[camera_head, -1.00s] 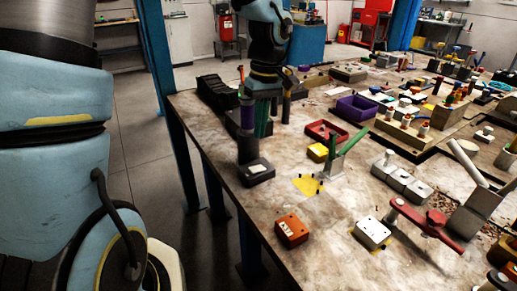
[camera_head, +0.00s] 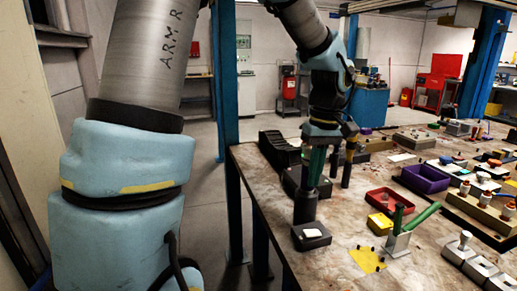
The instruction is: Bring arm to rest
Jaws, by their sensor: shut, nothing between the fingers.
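My arm comes in from the top of the head view. A pale blue wrist leads down to my gripper (camera_head: 347,170), which hangs dark and narrow over the far left part of the workbench (camera_head: 285,215). The gripper is shut and holds nothing. In the picture it is just right of a dark upright post with a green part (camera_head: 315,168). I cannot tell how much room is between them, nor whether the fingertips touch the bench.
A dark box with a white label (camera_head: 311,236) is at the bench's left edge. Black bins (camera_head: 278,150) stand behind. A red tray (camera_head: 388,202), yellow block (camera_head: 380,222), grey holder with green handles (camera_head: 397,242) and purple bin (camera_head: 425,178) lie to the right. A blue post (camera_head: 226,90) rises left.

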